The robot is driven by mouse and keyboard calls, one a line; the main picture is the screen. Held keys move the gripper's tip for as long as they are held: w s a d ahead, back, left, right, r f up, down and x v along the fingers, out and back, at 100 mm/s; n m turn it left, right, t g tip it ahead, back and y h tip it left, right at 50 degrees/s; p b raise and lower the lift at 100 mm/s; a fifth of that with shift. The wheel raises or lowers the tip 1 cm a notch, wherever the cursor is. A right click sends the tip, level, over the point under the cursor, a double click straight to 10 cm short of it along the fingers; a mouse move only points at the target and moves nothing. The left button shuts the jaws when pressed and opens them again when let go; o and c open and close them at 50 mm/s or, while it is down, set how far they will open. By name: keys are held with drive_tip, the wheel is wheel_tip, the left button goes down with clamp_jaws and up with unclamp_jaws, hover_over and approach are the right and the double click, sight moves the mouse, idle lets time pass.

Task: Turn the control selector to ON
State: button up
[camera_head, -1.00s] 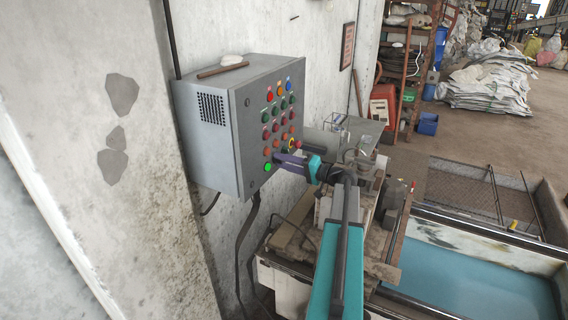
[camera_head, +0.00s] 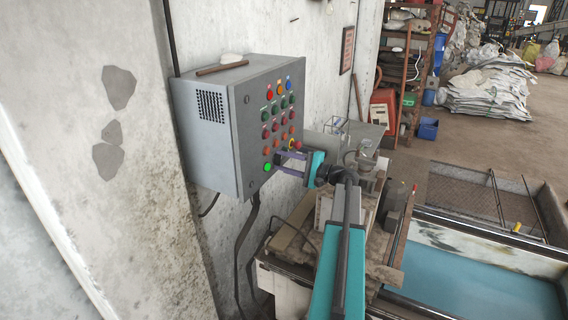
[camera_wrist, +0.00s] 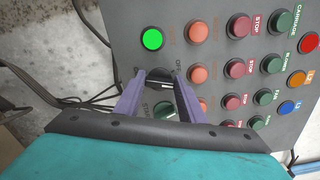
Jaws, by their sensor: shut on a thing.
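The grey control box (camera_head: 222,135) hangs on the wall at left of centre in the head view. Its front panel also fills the wrist view (camera_wrist: 221,60). The control selector (camera_wrist: 158,76) is a small dark knob beside a lit green button (camera_wrist: 152,40). My gripper (camera_wrist: 160,78) is shut on the selector, one purple finger on each side. An OFF label shows beside the knob; the fingers partly cover the knob, and I cannot read its exact setting. In the head view my gripper (camera_head: 280,158) meets the lower part of the panel and hides the selector.
Rows of red, orange, green and blue buttons (camera_wrist: 236,102) surround the fingers closely. A dusty machine bench (camera_head: 290,235) stands below and right of the box. A blue-green water tank (camera_head: 470,280) lies at the right. Dark cables (camera_head: 243,240) hang under the box.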

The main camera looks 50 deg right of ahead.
drive_tip(key=shift+m, duration=0.8)
drive_tip(key=o, duration=1)
drive_tip(key=shift+o, duration=0.2)
drive_tip(key=shift+s, duration=0.15)
drive_tip(key=b+v, duration=0.4)
drive_tip(key=v, duration=0.9)
drive_tip(key=shift+s, duration=0.3)
drive_tip(key=shift+d+r, duration=0.1)
